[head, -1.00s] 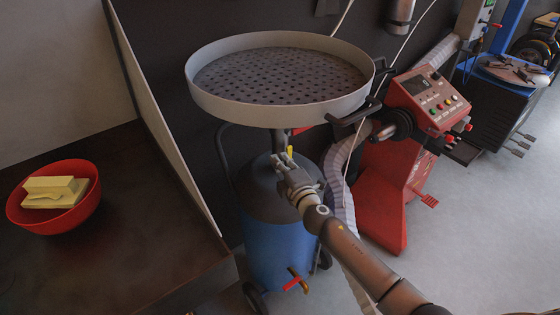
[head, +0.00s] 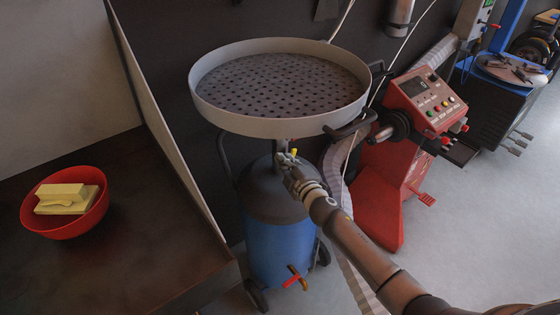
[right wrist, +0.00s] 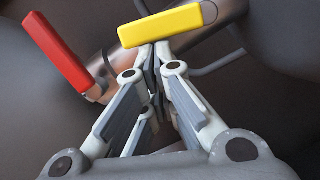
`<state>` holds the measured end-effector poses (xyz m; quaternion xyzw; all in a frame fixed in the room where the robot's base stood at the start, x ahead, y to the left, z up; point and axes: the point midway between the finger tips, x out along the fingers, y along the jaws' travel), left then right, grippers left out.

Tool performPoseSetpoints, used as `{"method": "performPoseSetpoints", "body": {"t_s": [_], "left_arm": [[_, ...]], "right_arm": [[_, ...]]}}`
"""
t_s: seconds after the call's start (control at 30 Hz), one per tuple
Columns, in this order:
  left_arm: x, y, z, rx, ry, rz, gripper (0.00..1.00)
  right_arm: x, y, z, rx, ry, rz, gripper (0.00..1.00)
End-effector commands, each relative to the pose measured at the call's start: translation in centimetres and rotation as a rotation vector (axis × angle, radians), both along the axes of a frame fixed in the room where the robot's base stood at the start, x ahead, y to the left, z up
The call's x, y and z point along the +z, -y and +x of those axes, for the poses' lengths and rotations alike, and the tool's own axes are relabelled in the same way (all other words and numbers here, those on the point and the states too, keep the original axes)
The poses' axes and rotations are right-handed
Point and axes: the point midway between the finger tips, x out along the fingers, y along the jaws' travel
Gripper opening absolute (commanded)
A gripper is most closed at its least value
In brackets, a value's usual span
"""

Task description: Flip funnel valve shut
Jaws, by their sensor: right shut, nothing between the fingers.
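The wide grey funnel pan (head: 280,127) stands on a stem above the blue drum (head: 280,250). A yellow valve handle (head: 294,152) shows by the stem, just beyond my right gripper (head: 286,159). In the right wrist view the yellow handle (right wrist: 168,27) lies across the metal pipe (right wrist: 133,32), right in front of my shut, empty fingertips (right wrist: 152,60). They look very close to its underside; I cannot tell if they touch. A red handle (right wrist: 57,52) stands tilted to the left, apart from my fingers. My left gripper is out of view.
A red bowl (head: 63,228) with yellow blocks sits on the dark bench (head: 120,265) at left. A red machine (head: 385,195) with a ribbed hose (head: 333,165) stands at right. A lower tap (head: 297,278) is on the drum's front. Open floor lies at right.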

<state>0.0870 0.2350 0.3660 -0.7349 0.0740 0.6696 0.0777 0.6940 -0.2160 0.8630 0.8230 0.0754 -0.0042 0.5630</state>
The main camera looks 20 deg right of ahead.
Motion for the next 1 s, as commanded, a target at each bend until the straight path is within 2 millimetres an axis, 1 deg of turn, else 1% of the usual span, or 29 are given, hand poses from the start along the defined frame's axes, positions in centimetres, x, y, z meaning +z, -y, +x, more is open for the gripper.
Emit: {"method": "performPoseSetpoints", "body": {"t_s": [0.03, 0.1, 0.3, 0.5, 0.73, 1.0], "left_arm": [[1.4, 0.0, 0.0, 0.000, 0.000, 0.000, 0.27], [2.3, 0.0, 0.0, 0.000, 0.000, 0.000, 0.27], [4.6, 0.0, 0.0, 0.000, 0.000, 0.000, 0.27], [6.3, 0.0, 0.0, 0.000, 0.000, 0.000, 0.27], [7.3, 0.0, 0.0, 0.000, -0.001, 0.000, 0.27], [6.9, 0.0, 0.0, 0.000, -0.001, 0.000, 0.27]], "right_arm": [[0.9, 0.4, 0.1, -0.003, -0.016, 0.040, 0.00], [1.0, 0.9, 0.3, -0.004, -0.039, 0.104, 0.00], [1.1, 2.1, 0.7, -0.003, -0.105, 0.282, 0.00], [0.9, 3.2, 1.1, -0.002, -0.169, 0.459, 0.00], [0.3, 4.6, 1.6, -0.004, -0.243, 0.663, 0.00], [-0.7, 5.8, 2.1, -0.002, -0.324, 0.889, 0.00]]}}
